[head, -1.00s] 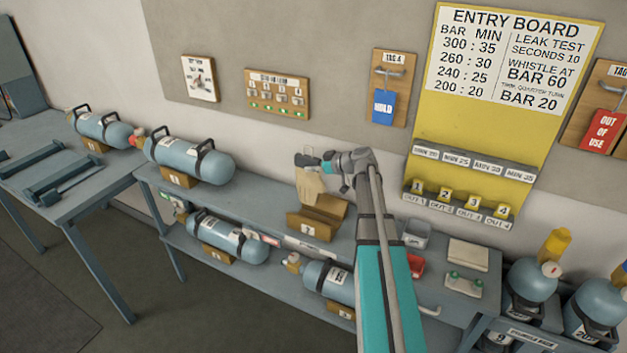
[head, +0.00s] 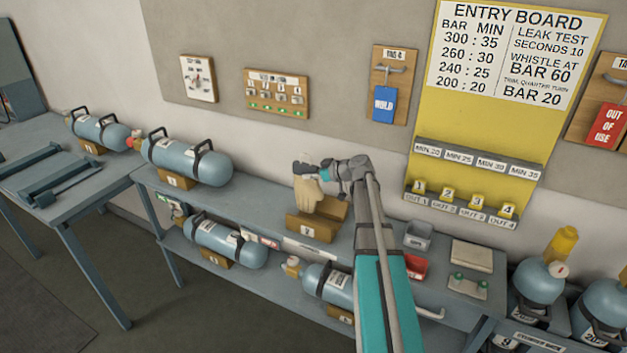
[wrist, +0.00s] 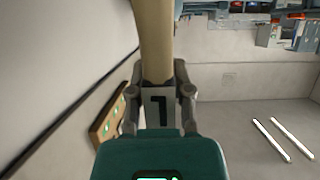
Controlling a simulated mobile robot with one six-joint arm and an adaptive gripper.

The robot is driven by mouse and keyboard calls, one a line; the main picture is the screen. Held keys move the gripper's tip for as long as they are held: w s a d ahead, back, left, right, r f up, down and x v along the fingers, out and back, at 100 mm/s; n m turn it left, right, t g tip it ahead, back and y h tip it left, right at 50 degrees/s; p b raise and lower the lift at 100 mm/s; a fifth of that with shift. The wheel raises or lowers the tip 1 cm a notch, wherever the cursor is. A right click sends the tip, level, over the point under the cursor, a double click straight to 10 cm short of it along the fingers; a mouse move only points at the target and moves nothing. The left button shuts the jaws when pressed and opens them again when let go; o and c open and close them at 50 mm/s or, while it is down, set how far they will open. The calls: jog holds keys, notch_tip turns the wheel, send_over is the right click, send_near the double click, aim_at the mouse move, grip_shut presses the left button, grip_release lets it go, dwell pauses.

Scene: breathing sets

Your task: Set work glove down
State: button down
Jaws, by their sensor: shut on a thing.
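The work glove (head: 308,193) is pale tan and hangs upright from my gripper (head: 306,170), above the shelf. In the wrist view, the glove (wrist: 156,40) shows as a tan strip running up from between the fingers of my gripper (wrist: 160,88), which is shut on it. In the head view the glove's lower end overlaps the empty wooden cradle (head: 310,228) on the shelf top. I cannot tell whether it touches the cradle.
Blue cylinders, one of them (head: 188,160), rest in cradles on the upper and lower shelves. Right of my arm are a grey bin (head: 418,236), a red bin (head: 415,267) and a pale pad (head: 472,255). The wall behind carries boards and the yellow entry board (head: 480,120).

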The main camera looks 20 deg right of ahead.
jog(key=shift+f+b, duration=0.7)
jog(key=shift+f, duration=0.15)
jog(key=c, duration=0.5)
grip_release()
jog(key=shift+c, duration=0.2)
jog(key=shift+r, duration=0.15)
jog(key=p+v, duration=0.6)
jog(key=v, duration=0.6)
jog(key=shift+r, duration=0.5)
